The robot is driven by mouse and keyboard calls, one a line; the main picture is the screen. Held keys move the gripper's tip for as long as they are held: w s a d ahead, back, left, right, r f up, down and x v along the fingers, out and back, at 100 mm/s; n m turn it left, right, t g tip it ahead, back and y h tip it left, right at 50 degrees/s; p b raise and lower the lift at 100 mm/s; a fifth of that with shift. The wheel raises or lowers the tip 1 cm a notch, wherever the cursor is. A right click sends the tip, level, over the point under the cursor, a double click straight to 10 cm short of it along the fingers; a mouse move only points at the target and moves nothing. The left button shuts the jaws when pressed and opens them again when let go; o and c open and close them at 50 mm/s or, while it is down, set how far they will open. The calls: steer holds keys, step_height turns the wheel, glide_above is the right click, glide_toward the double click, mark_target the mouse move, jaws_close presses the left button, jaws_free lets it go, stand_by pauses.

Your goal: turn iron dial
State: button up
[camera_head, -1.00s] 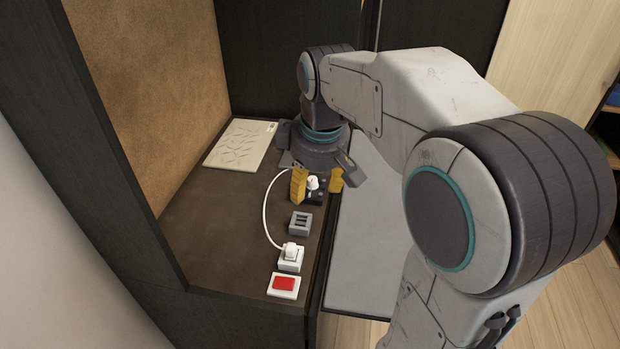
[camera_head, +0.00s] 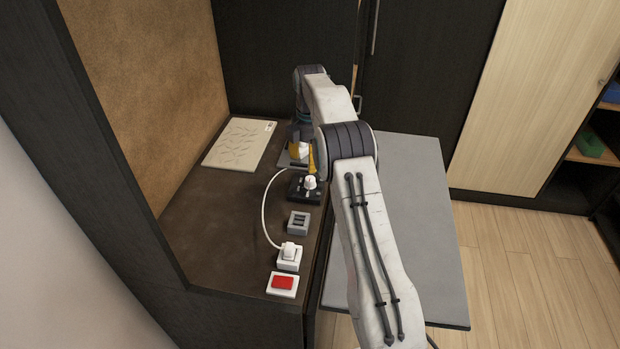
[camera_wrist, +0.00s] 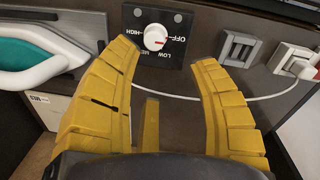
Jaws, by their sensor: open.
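The iron dial is a white round knob (camera_wrist: 155,37) on a black plate (camera_wrist: 178,48) marked OFF, LOW, MED and HIGH. Its red mark points roughly right in the wrist view, near the OFF lettering. In the head view the knob (camera_head: 310,183) is in plain sight, clear of the fingers. My gripper (camera_wrist: 164,57) is open and empty. Its yellow fingers are spread to either side of the knob in the wrist view, apart from it. In the head view my gripper (camera_head: 303,150) is behind the dial, partly hidden by my arm.
A white and teal iron (camera_wrist: 40,50) is at the left of the wrist view. A grey switch (camera_head: 299,222), a white plug (camera_head: 289,255) with a cord and a red switch (camera_head: 283,284) line the counter's front edge. A patterned pale panel (camera_head: 240,143) lies farther back.

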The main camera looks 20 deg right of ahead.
mark_target(310, 178)
steer(key=shift+w+d+f+n, duration=0.2)
steer(key=shift+f, duration=0.4)
steer(key=shift+w+d+f+n, duration=0.15)
steer(key=shift+d+f+n, duration=0.05)
steer(key=shift+f, duration=0.35)
step_height(310, 178, down, 4)
steer(key=p, duration=0.4)
steer(key=shift+w+f, duration=0.15)
steer(key=shift+f, duration=0.1)
steer(key=shift+w+f, duration=0.1)
steer(key=shift+f, duration=1.3)
steer(key=shift+c, duration=0.3)
jaws_close()
